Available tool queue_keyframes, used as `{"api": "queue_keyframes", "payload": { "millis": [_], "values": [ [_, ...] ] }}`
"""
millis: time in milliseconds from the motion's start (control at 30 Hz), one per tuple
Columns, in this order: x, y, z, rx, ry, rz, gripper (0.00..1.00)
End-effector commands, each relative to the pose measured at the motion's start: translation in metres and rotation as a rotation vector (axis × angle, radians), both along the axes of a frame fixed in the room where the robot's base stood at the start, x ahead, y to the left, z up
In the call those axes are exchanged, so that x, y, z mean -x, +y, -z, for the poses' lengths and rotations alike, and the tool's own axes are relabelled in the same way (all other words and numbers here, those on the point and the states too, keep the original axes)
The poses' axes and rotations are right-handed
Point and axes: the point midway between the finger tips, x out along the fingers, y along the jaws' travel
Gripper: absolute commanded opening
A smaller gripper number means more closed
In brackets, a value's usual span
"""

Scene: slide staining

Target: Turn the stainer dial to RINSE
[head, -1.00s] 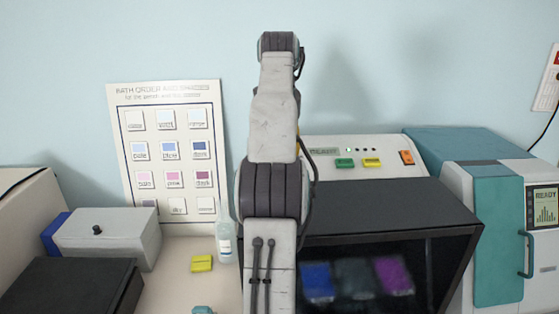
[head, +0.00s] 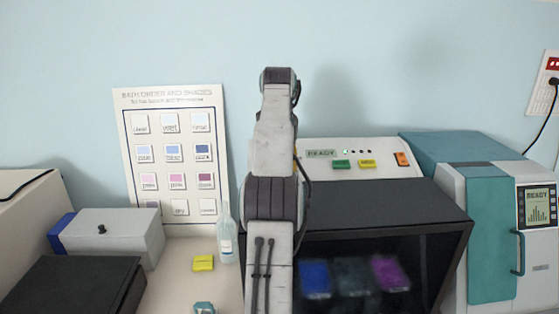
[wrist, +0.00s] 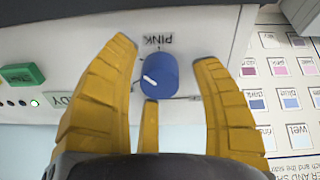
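The stainer dial (wrist: 158,74) is a blue knob on the pale front panel in the wrist view. In the head view my arm hides the dial and the gripper. The stainer panel (head: 380,150) shows READY and a lit lamp.
A green button (head: 341,164), a yellow button (head: 367,164) and an orange switch (head: 402,159) are on the panel. A dark hood (head: 390,205) is below it. A bath chart (head: 170,115) leans on the wall at left. A bottle (head: 226,240) stands near my arm.

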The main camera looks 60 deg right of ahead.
Motion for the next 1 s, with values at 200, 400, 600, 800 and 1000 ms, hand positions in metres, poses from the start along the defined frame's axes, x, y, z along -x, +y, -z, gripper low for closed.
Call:
{"api": "queue_keyframes", "payload": {
  "millis": [200,400,600,800,1000],
  "values": [
    [0.0,0.0002,-0.0001,0.0,0.0,0.0,0.38],
    [0.0,0.0003,-0.0001,-0.001,0.001,0.0,0.2],
    [0.0001,0.0004,0.0003,-0.002,0.001,0.0,0.02],
    [0.0001,0.0006,0.0007,0.009,0.021,-0.054,0.0],
    [-0.0001,0.0008,0.0015,0.04,0.075,-0.197,0.0]
  ]
}}
